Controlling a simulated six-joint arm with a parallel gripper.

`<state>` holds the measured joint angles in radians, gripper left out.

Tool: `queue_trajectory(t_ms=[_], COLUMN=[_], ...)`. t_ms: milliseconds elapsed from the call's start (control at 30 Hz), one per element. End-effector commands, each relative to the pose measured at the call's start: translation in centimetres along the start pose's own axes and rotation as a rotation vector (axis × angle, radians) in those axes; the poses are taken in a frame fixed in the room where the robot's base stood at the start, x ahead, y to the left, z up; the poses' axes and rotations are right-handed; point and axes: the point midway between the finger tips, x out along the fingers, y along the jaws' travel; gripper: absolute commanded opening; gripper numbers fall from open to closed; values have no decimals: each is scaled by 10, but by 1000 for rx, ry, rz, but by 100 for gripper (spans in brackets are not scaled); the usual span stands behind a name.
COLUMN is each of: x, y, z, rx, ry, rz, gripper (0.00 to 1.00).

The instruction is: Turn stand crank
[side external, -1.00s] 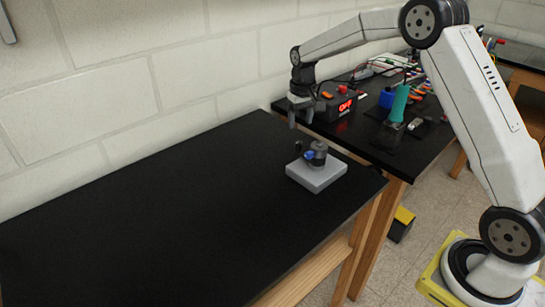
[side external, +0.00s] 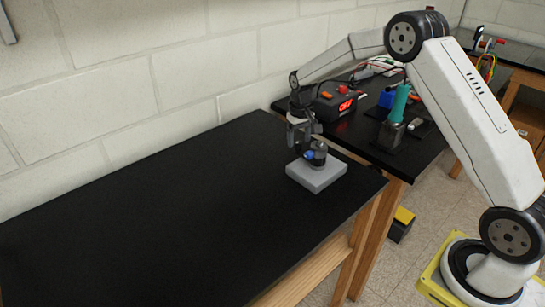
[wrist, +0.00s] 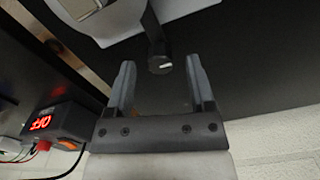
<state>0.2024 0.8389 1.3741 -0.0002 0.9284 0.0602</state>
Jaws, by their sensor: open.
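The stand is a light grey square block (side external: 317,178) on the black table, with a dark round body (side external: 317,150) and a small blue part (side external: 308,155) on top. In the wrist view a dark crank arm (wrist: 153,30) comes down from the top edge and ends in a round black knob (wrist: 159,65) with a light mark. My gripper (side external: 299,143) is above the left part of the stand, pointing down. In the wrist view my gripper (wrist: 161,72) is open, with the knob between the fingertips and gaps on both sides. The fingers partly hide the crank in the side view.
The black table (side external: 150,220) is clear left of the stand. A second bench behind holds a power box with red display (side external: 335,106), a green-handled tool (side external: 398,104) and cables. The block wall (side external: 130,90) runs along the back.

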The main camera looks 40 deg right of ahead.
Motion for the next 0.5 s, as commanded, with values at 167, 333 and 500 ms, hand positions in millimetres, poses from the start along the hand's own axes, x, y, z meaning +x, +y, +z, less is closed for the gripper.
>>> queue_trajectory(t_ms=[167, 333, 500], x=[12, 14, 14], y=[0, 0, 0], z=[0, 0, 0], rx=[0, 0, 0], ry=[0, 0, 0], rz=[0, 0, 0], gripper=[69, 69, 66])
